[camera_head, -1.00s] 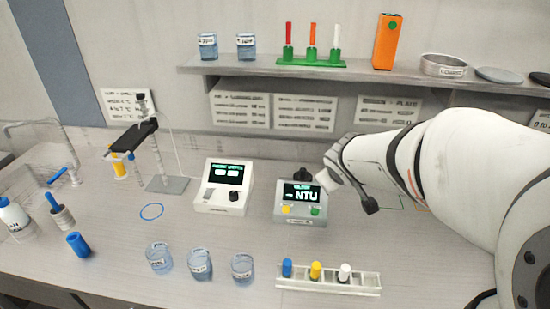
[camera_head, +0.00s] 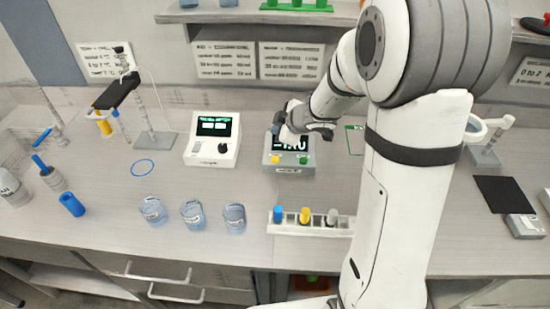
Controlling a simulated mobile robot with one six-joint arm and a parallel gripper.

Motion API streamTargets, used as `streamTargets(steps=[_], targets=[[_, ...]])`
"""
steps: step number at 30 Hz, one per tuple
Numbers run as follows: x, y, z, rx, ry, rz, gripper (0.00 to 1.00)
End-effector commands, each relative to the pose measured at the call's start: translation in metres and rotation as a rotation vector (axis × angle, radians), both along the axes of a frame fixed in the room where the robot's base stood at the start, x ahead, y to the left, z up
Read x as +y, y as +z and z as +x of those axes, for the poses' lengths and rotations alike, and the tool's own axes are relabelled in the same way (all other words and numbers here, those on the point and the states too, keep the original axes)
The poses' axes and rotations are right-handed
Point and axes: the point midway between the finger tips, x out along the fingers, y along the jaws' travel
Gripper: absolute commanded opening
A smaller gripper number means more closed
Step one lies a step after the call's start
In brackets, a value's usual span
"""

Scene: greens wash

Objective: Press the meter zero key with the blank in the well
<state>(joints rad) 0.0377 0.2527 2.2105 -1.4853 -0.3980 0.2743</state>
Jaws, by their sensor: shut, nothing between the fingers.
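The turbidity meter (camera_head: 290,169) is a grey box on the bench with a dark display that my gripper partly covers. Its front carries a yellow key (camera_head: 276,160) and a green key (camera_head: 303,161); any key lettering is too small to read. My gripper (camera_head: 280,130) is shut and empty, over the upper part of the meter and behind the two keys in the picture. I cannot tell whether it touches the meter. The well and any blank in it are hidden behind my gripper.
A vial rack (camera_head: 345,222) with blue, yellow and white caps stands in front of the meter. A white meter (camera_head: 212,140) stands to the left. Several beakers (camera_head: 193,214) stand at the front left. A stand (camera_head: 155,137) is farther left. A dark pad (camera_head: 502,195) lies at right.

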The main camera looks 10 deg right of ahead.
Motion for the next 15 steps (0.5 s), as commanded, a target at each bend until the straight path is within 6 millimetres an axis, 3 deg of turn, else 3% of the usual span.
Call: streamTargets(steps=[8, 15], targets=[[0.0, -0.01, 0.0, 0.0, -0.002, 0.0, 0.0], [0.0, -0.036, 0.0, 0.0, -0.001, -0.001, 0.0]])
